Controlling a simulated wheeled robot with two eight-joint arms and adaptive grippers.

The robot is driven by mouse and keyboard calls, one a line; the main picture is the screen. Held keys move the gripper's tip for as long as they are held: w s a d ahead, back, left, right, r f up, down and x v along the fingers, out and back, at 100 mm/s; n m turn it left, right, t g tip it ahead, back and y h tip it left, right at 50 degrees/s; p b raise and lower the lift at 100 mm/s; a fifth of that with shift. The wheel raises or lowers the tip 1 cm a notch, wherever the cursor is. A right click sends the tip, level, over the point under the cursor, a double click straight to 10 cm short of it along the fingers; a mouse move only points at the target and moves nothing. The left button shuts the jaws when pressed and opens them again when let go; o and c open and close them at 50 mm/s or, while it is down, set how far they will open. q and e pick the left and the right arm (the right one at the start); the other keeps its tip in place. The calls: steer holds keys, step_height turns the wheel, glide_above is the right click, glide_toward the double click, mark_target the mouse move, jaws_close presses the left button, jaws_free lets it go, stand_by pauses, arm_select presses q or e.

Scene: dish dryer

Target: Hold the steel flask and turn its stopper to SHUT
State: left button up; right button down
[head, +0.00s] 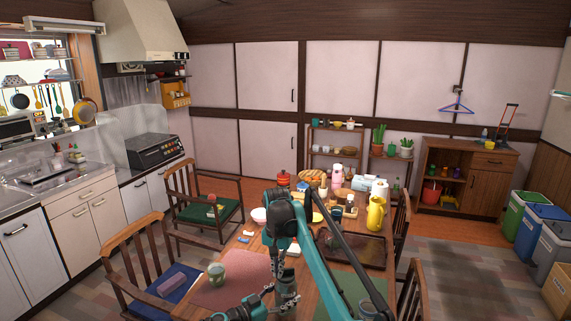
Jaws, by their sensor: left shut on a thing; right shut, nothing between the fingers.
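The steel flask (287,291) stands out as a dark grey upright cylinder at the near edge of the table, low in the middle of the head view. My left gripper (270,291) comes in from the lower left and is shut on the flask's side. My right gripper (281,249) hangs just above the flask's top, pointing down; its fingers are shut with nothing between them. The stopper is too small and too covered by the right gripper to make out, so its turn position cannot be read.
A white bowl (259,215) lies left of my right arm.

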mark_target(288, 274)
steer(key=s+d+r, duration=0.1)
steer(key=d+r, duration=0.2)
steer(key=r, duration=0.3)
steer(key=shift+s+f, duration=0.15)
steer(key=shift+f, duration=3.05)
steer(key=shift+w, duration=0.6)
steer(key=shift+a, duration=0.55)
steer(key=shift+a, duration=0.15)
steer(key=shift+w+a, duration=0.3)
steer(key=shift+a, duration=0.2)
steer(key=shift+w+a, duration=0.1)
